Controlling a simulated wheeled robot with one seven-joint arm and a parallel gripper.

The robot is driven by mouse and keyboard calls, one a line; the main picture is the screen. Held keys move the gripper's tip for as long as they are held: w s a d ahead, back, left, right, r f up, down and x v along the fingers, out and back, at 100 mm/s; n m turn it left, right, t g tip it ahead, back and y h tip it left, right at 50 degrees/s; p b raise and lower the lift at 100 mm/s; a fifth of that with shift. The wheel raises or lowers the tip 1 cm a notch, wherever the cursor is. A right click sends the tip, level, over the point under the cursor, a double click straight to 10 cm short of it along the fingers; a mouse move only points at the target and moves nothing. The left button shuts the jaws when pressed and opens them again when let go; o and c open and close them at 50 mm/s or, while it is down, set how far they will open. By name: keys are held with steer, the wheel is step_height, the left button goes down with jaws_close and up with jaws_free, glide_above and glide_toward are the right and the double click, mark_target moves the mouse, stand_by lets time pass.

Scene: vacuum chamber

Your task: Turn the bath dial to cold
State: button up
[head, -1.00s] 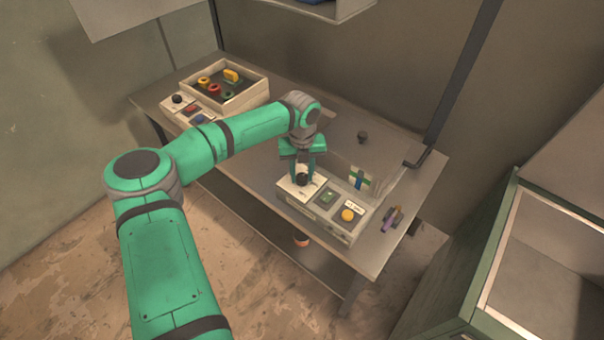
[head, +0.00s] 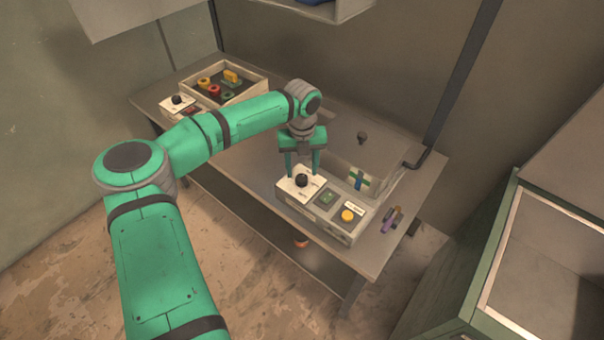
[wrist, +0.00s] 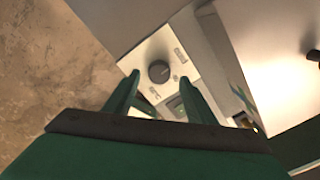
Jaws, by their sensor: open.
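The bath dial is a round black knob (head: 301,181) on a white plate at the left end of a grey control box (head: 321,216). In the wrist view the dial (wrist: 159,71) lies ahead of the fingertips, with small marks on the plate around it, too small to read. My gripper (head: 303,175) is open, its two green fingers above and just behind the dial in the head view. In the wrist view my gripper (wrist: 158,90) shows a gap between the fingers, and nothing is held.
The same box carries a green-screened panel (head: 327,197) and a yellow button (head: 347,215). A clear-lidded bath (head: 375,165) stands behind it. A purple tool (head: 391,219) lies to the right. A tray with coloured parts (head: 258,84) and another black-knobbed box (head: 177,100) sit at the far left.

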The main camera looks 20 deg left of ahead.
mark_target(303, 178)
step_height(303, 178, up, 8)
steer(key=shift+f, duration=0.25)
steer(key=shift+d, duration=0.15)
stand_by(0.3)
